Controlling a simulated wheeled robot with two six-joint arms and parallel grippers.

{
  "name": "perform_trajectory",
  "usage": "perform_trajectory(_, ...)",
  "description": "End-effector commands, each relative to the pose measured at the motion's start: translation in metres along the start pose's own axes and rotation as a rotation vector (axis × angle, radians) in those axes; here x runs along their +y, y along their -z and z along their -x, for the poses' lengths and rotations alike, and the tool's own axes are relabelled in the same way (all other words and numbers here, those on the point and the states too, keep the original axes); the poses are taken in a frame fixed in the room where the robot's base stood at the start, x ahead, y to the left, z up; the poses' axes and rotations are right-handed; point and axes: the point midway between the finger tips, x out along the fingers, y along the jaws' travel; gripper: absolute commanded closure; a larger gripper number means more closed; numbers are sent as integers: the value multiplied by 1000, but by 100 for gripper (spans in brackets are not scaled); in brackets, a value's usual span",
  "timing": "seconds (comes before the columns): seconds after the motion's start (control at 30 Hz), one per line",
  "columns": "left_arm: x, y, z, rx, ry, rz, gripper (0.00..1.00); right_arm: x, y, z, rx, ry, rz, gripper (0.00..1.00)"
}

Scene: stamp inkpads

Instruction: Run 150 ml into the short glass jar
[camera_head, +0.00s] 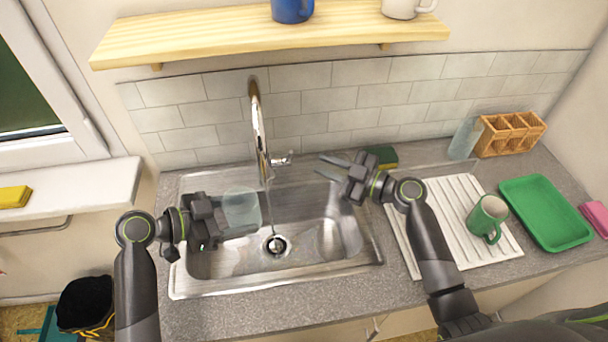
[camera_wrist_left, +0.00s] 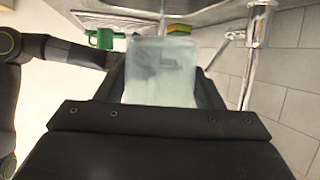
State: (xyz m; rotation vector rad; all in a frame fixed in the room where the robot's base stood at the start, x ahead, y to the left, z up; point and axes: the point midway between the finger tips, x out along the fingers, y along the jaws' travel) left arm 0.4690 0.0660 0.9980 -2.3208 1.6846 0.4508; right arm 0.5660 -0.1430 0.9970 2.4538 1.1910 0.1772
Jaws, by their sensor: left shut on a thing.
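The short glass jar (camera_head: 241,208) is clear and pale. My left gripper (camera_head: 222,212) is shut on it and holds it over the left part of the sink, just left of the tap spout (camera_head: 263,150). In the left wrist view the jar (camera_wrist_left: 160,75) sits between the fingers; any water level in it is hard to tell. A thin pale streak, seemingly water, runs below the spout to the drain, beside the jar. The tap lever (camera_head: 283,160) sticks out to the right. My right gripper (camera_head: 325,167) is open and empty, right of the lever and apart from it.
The steel sink (camera_head: 315,265) has its drain (camera_head: 275,245) in the middle. A sponge (camera_head: 383,156) lies behind my right gripper. Right are a drainboard (camera_head: 445,225), green mug (camera_head: 487,217), green tray (camera_head: 545,212), a bottle (camera_head: 465,139) and wooden rack (camera_head: 510,134).

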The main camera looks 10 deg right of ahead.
Motion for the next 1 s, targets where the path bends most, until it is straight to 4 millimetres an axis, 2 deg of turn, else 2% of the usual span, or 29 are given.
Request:
perform_trajectory(0.03,0,9,-13,11,-2,1,71,0,0,0,0,0,0,81)
perform_trajectory(0.13,1,17,-34,10,-3,1,71,0,0,0,0,0,0,81)
perform_trajectory(0.3,0,22,-51,4,-1,1,71,0,0,0,0,0,0,81)
perform_trajectory(1.0,0,22,-51,2,0,0,71,0,0,0,0,0,0,81)
